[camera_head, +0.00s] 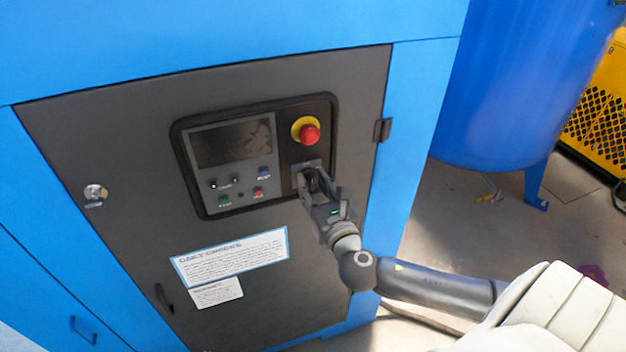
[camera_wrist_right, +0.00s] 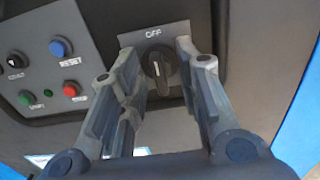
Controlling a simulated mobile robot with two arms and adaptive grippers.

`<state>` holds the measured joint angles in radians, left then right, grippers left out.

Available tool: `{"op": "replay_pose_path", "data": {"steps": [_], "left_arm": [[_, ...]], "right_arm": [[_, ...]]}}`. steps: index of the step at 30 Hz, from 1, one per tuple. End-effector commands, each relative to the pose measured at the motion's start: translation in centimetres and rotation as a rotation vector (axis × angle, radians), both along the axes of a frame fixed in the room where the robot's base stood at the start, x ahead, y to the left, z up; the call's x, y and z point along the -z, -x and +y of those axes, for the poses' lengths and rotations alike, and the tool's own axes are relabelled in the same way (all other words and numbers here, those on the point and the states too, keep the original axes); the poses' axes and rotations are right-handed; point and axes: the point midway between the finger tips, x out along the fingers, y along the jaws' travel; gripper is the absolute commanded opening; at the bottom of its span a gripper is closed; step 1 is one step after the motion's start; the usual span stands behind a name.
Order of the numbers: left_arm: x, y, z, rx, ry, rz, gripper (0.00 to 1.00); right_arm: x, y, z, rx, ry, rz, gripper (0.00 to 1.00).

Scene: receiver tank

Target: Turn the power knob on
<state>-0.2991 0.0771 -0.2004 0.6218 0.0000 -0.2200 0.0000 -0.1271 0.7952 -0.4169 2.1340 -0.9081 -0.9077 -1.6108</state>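The power knob (camera_wrist_right: 159,69) is a black rotary knob on a grey plate marked "OFF" above it, seen in the right wrist view. Its white pointer line stands near upright, toward the "OFF" mark. My right gripper (camera_wrist_right: 158,62) is open, with one finger on each side of the knob and a visible gap to it. In the head view, my right gripper (camera_head: 312,178) is at the grey knob plate (camera_head: 299,166), below the red emergency button, and mostly hides the knob. My left gripper does not show in either view.
A red emergency button (camera_head: 309,134) on a yellow ring sits just above the gripper. A dark display (camera_head: 233,142) and several small buttons lie to its left on the panel. A blue tank (camera_head: 510,90) stands at the right. The floor between cabinet and tank is open.

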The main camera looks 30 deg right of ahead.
Motion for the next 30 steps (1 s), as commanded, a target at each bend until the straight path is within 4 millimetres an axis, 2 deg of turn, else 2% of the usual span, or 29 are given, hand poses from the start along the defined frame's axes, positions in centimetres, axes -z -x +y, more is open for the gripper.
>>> {"op": "replay_pose_path", "data": {"steps": [11,18,19,30], "left_arm": [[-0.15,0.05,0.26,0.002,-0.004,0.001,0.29],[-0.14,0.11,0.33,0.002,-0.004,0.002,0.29],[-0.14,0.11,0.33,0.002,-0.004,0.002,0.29],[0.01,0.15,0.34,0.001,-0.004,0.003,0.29]], "right_arm": [[0.05,-0.6,-0.11,-0.001,-0.001,0.001,0.31],[0.03,-0.59,-0.12,-0.001,-0.001,0.001,0.02],[0.03,-0.59,-0.12,-0.001,-0.001,0.001,0.0],[0.05,-0.58,-0.15,0.001,-0.055,-0.013,0.0]]}}
